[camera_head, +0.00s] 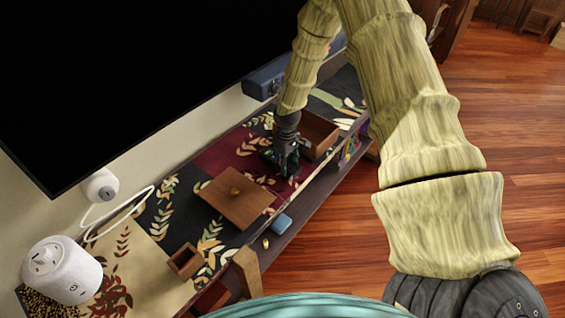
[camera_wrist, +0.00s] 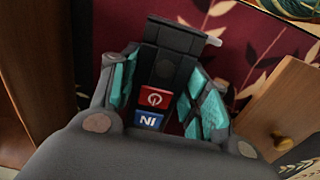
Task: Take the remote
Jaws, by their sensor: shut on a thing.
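The remote (camera_wrist: 166,72) is black, with a red power button and a blue button marked IN. In the wrist view it lies between the teal-padded fingers of my gripper (camera_wrist: 163,92), which is shut on it. In the head view my gripper (camera_head: 286,160) points down over the dark red part of the patterned cloth, between an open wooden box and a wooden lid. The remote cannot be made out clearly there, behind my fingers. I cannot tell whether it touches the cloth.
The open wooden box (camera_head: 322,132) is right behind my gripper; the lid (camera_head: 236,200) with a brass knob is in front. A large black screen (camera_head: 130,70) overhangs the shelf.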

